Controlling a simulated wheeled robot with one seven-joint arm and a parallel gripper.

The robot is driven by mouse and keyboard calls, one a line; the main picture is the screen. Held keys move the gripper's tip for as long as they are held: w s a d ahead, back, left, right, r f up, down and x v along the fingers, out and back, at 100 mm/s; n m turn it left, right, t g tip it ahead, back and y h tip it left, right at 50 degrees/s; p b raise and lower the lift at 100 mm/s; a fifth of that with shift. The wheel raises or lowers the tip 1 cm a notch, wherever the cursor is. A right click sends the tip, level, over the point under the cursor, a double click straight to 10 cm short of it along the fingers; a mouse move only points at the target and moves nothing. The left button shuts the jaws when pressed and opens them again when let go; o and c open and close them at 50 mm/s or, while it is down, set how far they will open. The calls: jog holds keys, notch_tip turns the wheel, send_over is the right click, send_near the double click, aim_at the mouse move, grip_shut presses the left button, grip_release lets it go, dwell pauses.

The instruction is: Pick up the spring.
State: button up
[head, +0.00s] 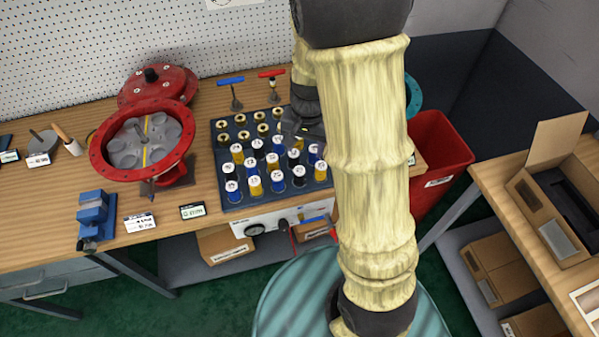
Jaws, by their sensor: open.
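A dark tray (217,152) on the wooden bench holds several short blue, yellow and black cylinders with white numbered tops, which look like springs; one yellow one (255,186) stands in the front row. I cannot tell which single spring the task means. Brass-coloured rings sit in the tray's back rows. My gripper (303,130) is small and dark in the picture, over the back right part of the tray. Its jaws are open, with nothing visibly held. My pale-sleeved arm hides part of the gripper and the tray's right edge.
A red round housing (97,150) stands open left of the tray, with a red cover (176,84) behind it. Blue and red T-handled tools (231,80) stand behind the tray. A blue vise (93,208) is front left. A red bin (440,150) is right of the bench.

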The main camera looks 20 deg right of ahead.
aim_at(299, 170)
jog(key=w, duration=0.1)
jog(key=w+f+m, duration=0.1)
jog(key=w, duration=0.1)
jog(key=w+f+m, duration=0.1)
jog(key=shift+w+a+g+p, duration=0.1)
jog(key=shift+w+g+p, duration=0.05)
jog(key=shift+g+p, duration=0.2)
notch_tip(299, 170, down, 12)
jog(key=shift+f+p, duration=0.1)
jog(key=shift+p, duration=0.6)
jog(key=shift+f, duration=0.1)
jog(key=shift+f+p, duration=0.9)
jog(key=shift+f, duration=1.55)
